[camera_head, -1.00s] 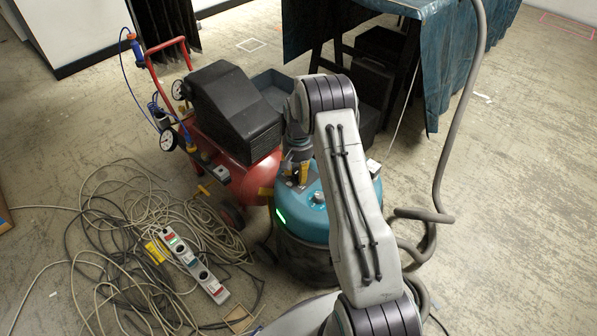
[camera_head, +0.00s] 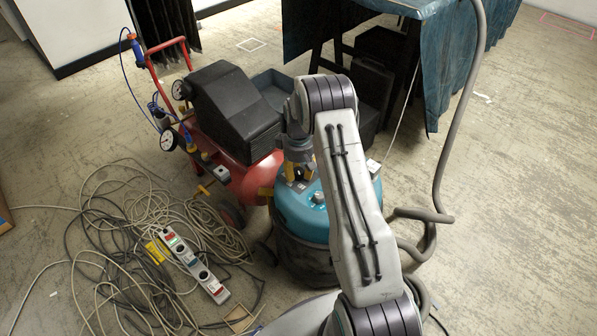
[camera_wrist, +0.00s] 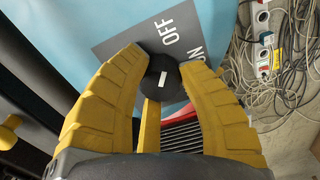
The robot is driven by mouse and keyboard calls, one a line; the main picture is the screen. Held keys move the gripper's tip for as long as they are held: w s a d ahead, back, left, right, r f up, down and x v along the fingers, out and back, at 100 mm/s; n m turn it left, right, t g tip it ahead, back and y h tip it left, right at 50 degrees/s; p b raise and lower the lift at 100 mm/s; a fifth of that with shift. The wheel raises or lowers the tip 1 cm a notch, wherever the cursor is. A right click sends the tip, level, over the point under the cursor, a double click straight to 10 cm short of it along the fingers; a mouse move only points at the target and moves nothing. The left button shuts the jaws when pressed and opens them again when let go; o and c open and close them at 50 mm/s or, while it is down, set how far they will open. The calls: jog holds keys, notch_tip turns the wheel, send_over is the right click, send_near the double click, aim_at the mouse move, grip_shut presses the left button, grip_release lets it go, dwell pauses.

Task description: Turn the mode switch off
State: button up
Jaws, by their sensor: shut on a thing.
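The mode switch is a round black knob (camera_wrist: 163,77) with a short white mark, in the middle of the wrist view. The grey plate (camera_wrist: 130,47) around it carries the word OFF above the knob and part of ON to the right. The white mark is nearly upright in this view, toward OFF. My gripper (camera_wrist: 163,62) has its yellow fingers closed on both sides of the knob. In the head view, my gripper (camera_head: 298,178) is down at the top of the teal vacuum (camera_head: 300,215); the knob is hidden there. No green light shows on the vacuum's front.
A red compressor (camera_head: 240,180) with a black cover stands left of the vacuum. Tangled cables and a power strip (camera_head: 195,265) lie on the floor at left. A grey hose (camera_head: 462,120) rises at right. A draped table (camera_head: 440,70) stands behind.

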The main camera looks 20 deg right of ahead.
aim_at(299, 171)
jog(key=shift+s+f+n, duration=0.15)
jog(key=shift+n, duration=0.55)
jog(key=o, duration=1.2)
notch_tip(299, 171, up, 12)
dwell(0.6)
